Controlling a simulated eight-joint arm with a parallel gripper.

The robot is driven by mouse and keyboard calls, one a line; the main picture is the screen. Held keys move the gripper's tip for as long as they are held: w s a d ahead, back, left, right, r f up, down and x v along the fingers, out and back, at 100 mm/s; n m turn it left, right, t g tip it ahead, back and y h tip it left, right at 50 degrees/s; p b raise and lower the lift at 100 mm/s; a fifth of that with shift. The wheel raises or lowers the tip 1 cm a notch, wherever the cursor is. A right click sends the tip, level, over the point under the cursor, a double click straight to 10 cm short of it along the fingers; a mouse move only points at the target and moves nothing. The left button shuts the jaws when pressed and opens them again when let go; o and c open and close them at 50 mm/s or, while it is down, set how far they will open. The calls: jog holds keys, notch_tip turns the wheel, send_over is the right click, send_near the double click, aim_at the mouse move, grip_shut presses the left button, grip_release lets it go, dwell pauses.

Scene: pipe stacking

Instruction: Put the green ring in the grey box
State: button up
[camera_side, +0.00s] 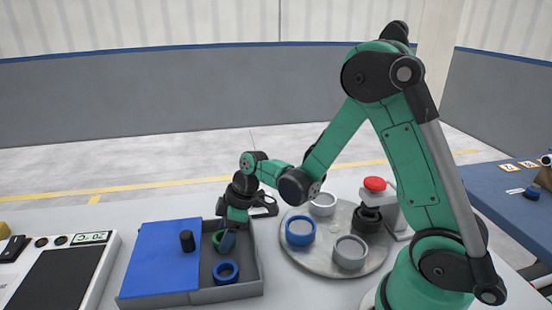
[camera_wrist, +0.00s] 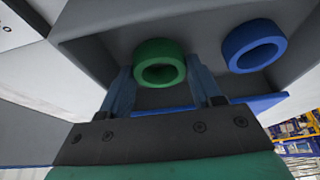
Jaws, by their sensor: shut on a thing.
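The green ring (camera_side: 216,240) is inside the grey box (camera_side: 252,289), low in its open right part. In the wrist view the green ring (camera_wrist: 159,47) sits between the two blue fingers of my gripper (camera_wrist: 163,78). My gripper (camera_side: 228,241) points down into the box in the side view, shut on the ring. The fingers partly hide the ring there. Whether the ring touches the box floor I cannot tell.
A blue ring (camera_side: 215,273) lies in the box near the front, apart from the green one. A blue panel (camera_side: 158,262) with a black knob (camera_side: 187,241) covers the box's left part. A round plate (camera_side: 316,264) to the right carries a blue ring (camera_side: 300,240) and grey rings.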

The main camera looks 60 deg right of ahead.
jog(key=shift+f, duration=0.15)
jog(key=o, duration=1.1)
jog(key=shift+c, duration=0.2)
notch_tip(320, 180, up, 10)
jog(key=s+r+m+t+h, duration=0.3)
jog(key=s+m+t, duration=0.1)
jog(key=s+m, duration=0.5)
